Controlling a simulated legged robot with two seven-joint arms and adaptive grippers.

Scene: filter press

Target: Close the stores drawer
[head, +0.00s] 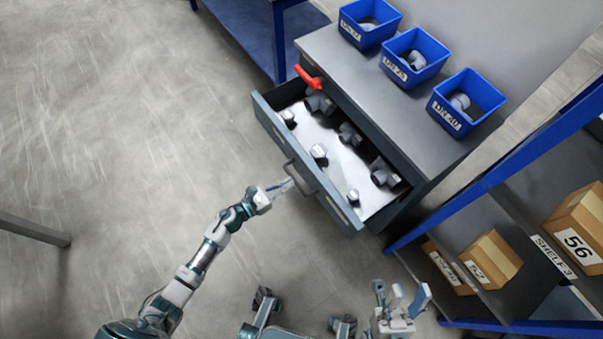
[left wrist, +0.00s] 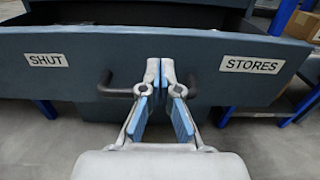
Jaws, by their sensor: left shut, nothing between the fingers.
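The stores drawer (head: 268,119) is pulled out of the grey cabinet, with several grey pipe fittings in its pale tray. In the left wrist view its dark front (left wrist: 215,45) carries the labels SHUT and STORES. Its dark bar handle (head: 300,178) is on the front; the ends show on both sides of my left fingers. My left gripper (head: 282,187) is at the handle, fingers shut with nothing between them; it also shows in the left wrist view (left wrist: 160,85). Whether it touches the handle is unclear. My right gripper (head: 408,298) is low in the head view, away from the drawer, fingers apart and empty.
A red handle-like part (head: 308,79) sits at the drawer's back left corner. Blue bins (head: 405,70) stand on the cabinet top (head: 375,85). A blue-framed shelf (head: 500,175) with cardboard boxes (head: 492,259) is at the right. The floor left of the drawer is clear.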

